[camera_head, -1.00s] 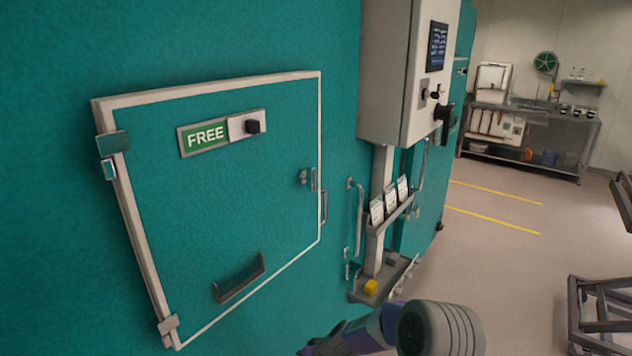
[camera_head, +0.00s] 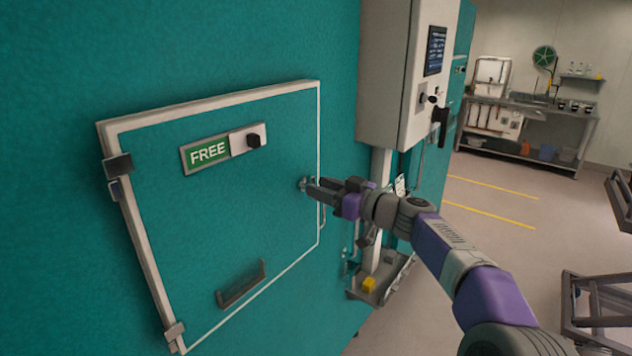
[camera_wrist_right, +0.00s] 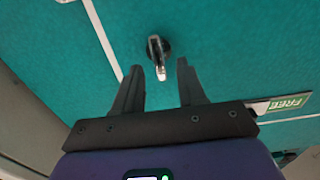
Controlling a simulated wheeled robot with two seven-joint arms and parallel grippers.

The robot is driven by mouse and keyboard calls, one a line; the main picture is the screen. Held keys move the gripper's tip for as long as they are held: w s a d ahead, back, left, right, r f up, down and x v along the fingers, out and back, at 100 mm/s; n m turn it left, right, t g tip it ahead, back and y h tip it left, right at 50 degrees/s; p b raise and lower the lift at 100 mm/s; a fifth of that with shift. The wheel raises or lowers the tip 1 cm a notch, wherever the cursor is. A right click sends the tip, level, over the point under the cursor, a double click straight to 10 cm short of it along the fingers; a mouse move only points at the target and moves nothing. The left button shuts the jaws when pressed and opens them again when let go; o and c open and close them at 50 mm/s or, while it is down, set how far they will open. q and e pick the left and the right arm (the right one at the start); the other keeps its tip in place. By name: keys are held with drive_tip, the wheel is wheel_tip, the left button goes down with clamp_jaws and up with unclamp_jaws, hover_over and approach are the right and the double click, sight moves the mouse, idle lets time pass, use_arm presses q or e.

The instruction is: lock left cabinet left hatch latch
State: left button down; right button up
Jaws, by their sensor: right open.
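The teal hatch (camera_head: 215,220) with a pale frame is closed in the cabinet wall in the head view. Its small metal latch (camera_head: 305,184) is near the right edge, partly hidden by my gripper. In the right wrist view the latch (camera_wrist_right: 157,54) shows as a small knob on a dark round base. My right gripper (camera_head: 314,187) has its fingertips at the latch. In the wrist view its fingers (camera_wrist_right: 158,66) are open, on either side of the latch's lower end, with nothing held. My left gripper is not in view.
A grey control box (camera_head: 392,75) stands out to the right.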

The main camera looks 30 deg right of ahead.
drive_tip(key=shift+x, duration=1.1)
clamp_jaws()
